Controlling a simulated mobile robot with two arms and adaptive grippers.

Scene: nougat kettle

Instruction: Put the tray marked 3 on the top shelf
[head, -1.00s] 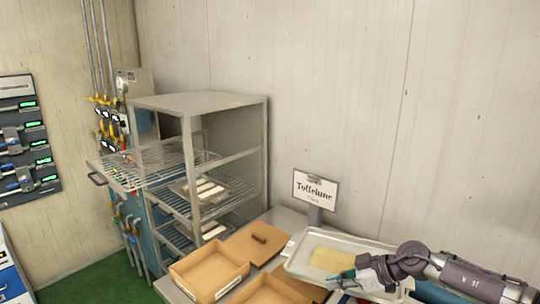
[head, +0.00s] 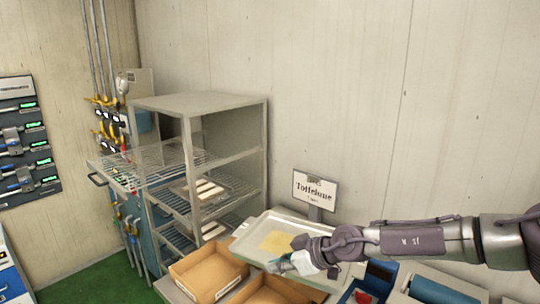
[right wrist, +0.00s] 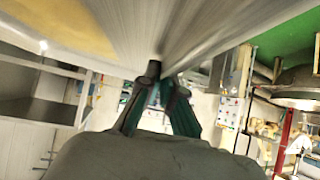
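A pale, shallow tray (head: 296,229) with a flat yellow slab (head: 275,243) in it is held at its near right edge by my right gripper (head: 280,265). It appears raised above the worktable, roughly level. No number on it can be read. In the right wrist view my right gripper's fingers (right wrist: 160,80) close on the tray's edge, and the tray's surface fills the upper middle. The grey rack (head: 190,104) stands at left. Its top wire shelf (head: 150,160) sticks out toward the left and looks empty. My left gripper is not in view.
A middle wire shelf (head: 235,184) holds a tray with pale bars (head: 205,189); another tray sits below. A sign (head: 314,188) stands behind the tray. Tools hang on the wall left of the rack.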

